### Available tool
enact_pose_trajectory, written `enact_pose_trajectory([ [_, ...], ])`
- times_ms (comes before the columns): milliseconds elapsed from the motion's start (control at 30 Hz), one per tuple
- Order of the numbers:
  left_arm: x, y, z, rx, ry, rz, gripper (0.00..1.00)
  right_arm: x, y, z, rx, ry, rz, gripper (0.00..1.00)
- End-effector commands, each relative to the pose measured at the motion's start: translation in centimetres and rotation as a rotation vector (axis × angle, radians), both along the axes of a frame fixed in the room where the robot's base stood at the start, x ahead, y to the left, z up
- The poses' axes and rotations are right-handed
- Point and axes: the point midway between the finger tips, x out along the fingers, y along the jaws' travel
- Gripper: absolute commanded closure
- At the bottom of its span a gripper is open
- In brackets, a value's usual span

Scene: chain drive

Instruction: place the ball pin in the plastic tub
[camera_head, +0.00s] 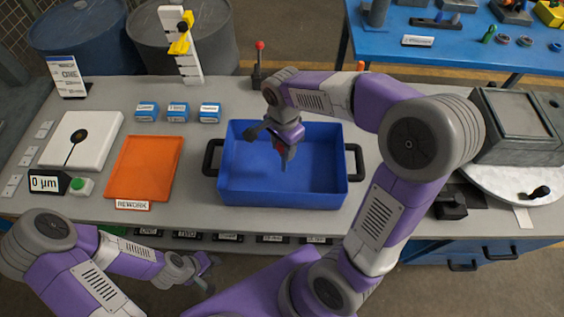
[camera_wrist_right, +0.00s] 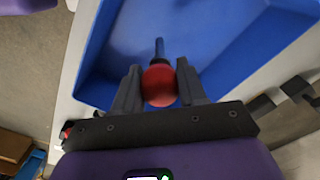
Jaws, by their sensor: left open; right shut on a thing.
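The plastic tub (camera_head: 335,192) is blue with black handles and stands in the middle of the bench; its inside also fills much of the right wrist view (camera_wrist_right: 240,60). My right gripper (camera_head: 283,150) is over the tub, pointing down. In the right wrist view its fingers (camera_wrist_right: 160,90) are shut on the red ball (camera_wrist_right: 159,86) of the ball pin, whose thin blue-grey shank (camera_wrist_right: 160,48) points away toward the tub floor. In the head view the ball pin (camera_head: 286,166) is small and partly hidden by the fingers. My left gripper (camera_head: 204,272) is open and empty, low by the bench's front edge.
An orange rework tray (camera_head: 145,168) lies left of the tub, with several small blue boxes (camera_head: 178,112) behind. A white plate gauge (camera_head: 80,140) is at the left. A red-knobbed lever (camera_head: 258,62) stands behind the tub. A grey machine (camera_head: 515,125) is at the right.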

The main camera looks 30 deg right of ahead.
Motion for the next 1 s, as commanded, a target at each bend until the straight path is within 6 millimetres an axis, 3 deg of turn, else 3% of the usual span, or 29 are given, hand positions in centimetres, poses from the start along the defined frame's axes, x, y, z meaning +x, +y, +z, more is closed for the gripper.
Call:
enact_pose_trajectory([
  [400,0.0,0.0,-1.8,0.000,0.001,0.000,0.57,0.0,-0.1,-5.7,0.000,0.002,-0.001,0.96],
  [867,0.0,0.0,-2.1,0.000,0.000,0.000,0.57,0.0,0.0,-6.5,0.000,-0.001,0.000,0.96],
  [900,0.0,0.0,-2.1,0.000,0.000,0.000,0.57,0.0,0.0,-6.6,0.000,0.000,0.000,0.57],
  [1000,0.0,0.0,-2.0,0.000,0.000,0.000,0.57,0.0,0.0,-6.5,0.000,0.000,0.000,0.42],
])
